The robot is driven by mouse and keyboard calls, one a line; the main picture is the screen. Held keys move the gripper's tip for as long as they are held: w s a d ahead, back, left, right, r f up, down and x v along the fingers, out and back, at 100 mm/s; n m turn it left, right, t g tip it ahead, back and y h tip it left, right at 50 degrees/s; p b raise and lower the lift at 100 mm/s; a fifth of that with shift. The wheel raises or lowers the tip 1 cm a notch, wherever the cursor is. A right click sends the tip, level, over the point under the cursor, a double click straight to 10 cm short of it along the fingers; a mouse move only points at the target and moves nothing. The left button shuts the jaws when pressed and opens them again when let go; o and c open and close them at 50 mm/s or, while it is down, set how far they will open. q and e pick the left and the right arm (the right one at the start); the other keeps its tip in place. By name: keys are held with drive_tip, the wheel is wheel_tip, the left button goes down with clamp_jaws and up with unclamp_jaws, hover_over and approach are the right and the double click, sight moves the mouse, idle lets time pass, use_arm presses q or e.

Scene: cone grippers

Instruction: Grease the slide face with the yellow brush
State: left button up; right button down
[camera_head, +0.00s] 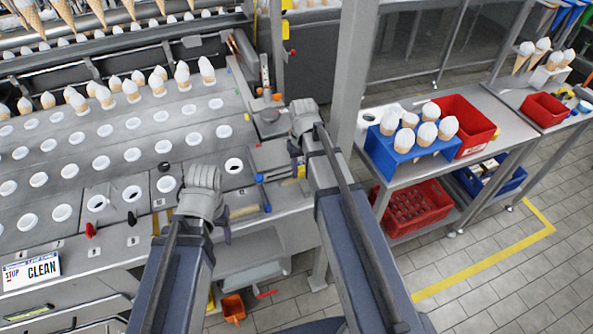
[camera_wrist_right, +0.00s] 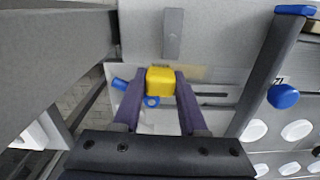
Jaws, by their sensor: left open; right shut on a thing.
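The yellow brush (camera_wrist_right: 160,80) shows as a yellow block between the two dark fingers of my right gripper (camera_wrist_right: 158,90), which is shut on it. In the head view, my right gripper (camera_head: 296,158) is at the right end of the machine, with a bit of yellow (camera_head: 301,172) below it. Bristles cannot be made out. A pale metal plate with dark slots (camera_wrist_right: 210,92) lies beyond the brush in the wrist view; I cannot tell whether it is the slide face or whether the brush touches it. My left gripper (camera_head: 225,232) is open over the machine's front edge, its fingers mostly hidden.
Several rows of round holes, some with cones (camera_head: 130,90), fill the machine deck at left. A blue cone holder (camera_head: 400,150) and red crate (camera_head: 462,122) stand on the right-hand table. A wooden-handled tool (camera_head: 250,211) lies near my left gripper. A grey post rises behind my right arm.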

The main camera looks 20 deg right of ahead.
drive_tip(key=shift+f, duration=0.1)
drive_tip(key=shift+a, duration=0.1)
drive_tip(key=shift+a, duration=1.7)
drive_tip(key=shift+a, duration=0.15)
drive_tip(key=shift+s+a, duration=0.15)
drive_tip(key=shift+a, duration=1.45)
